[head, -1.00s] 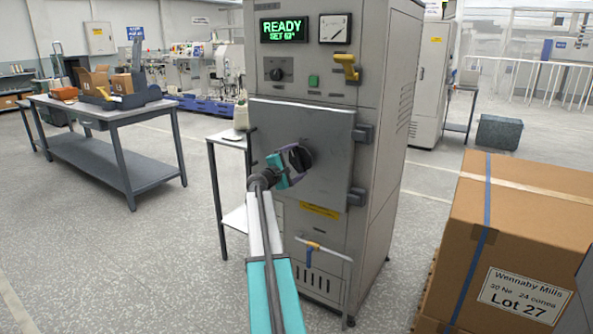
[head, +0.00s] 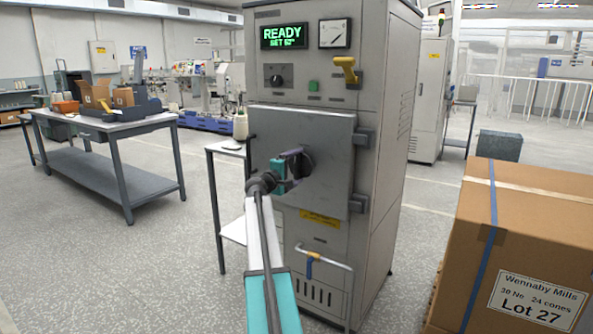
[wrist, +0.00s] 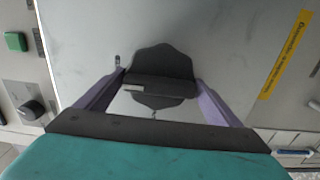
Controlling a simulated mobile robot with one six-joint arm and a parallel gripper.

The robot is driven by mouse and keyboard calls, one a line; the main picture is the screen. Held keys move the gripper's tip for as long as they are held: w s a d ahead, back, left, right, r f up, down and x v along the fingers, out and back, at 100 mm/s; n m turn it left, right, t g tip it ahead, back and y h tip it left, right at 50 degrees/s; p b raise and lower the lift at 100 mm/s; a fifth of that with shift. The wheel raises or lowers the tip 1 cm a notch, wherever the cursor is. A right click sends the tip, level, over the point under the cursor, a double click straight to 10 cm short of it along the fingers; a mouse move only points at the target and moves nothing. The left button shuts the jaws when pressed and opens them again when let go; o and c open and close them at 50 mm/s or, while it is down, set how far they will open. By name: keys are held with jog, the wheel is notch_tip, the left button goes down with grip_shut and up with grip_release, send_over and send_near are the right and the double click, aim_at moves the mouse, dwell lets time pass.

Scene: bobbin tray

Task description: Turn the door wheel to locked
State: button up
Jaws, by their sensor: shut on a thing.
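The grey machine's square door (head: 335,140) is closed, with hinges on its right side. The dark door wheel (head: 306,160) is at the door's left-centre, partly hidden by my gripper in the head view. In the wrist view the wheel (wrist: 160,62) shows as a dark lobed knob between my two purple fingers. My gripper (head: 291,164) is shut on the wheel from the front. It also shows in the wrist view (wrist: 160,95), with one finger on each side of the wheel. The wheel's lock marking cannot be read.
The display (head: 283,35) reads READY. A yellow handle (head: 344,70), a green button (head: 313,86) and a black knob (head: 276,79) are above the door. A carton (head: 530,240) stands at right, and a small table (head: 225,148) at left.

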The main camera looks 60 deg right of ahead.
jog(key=o, duration=0.9)
jog(key=shift+a, duration=0.15)
jog(key=a+p, duration=0.1)
jog(key=a, duration=1.2)
jog(key=shift+a, duration=0.25)
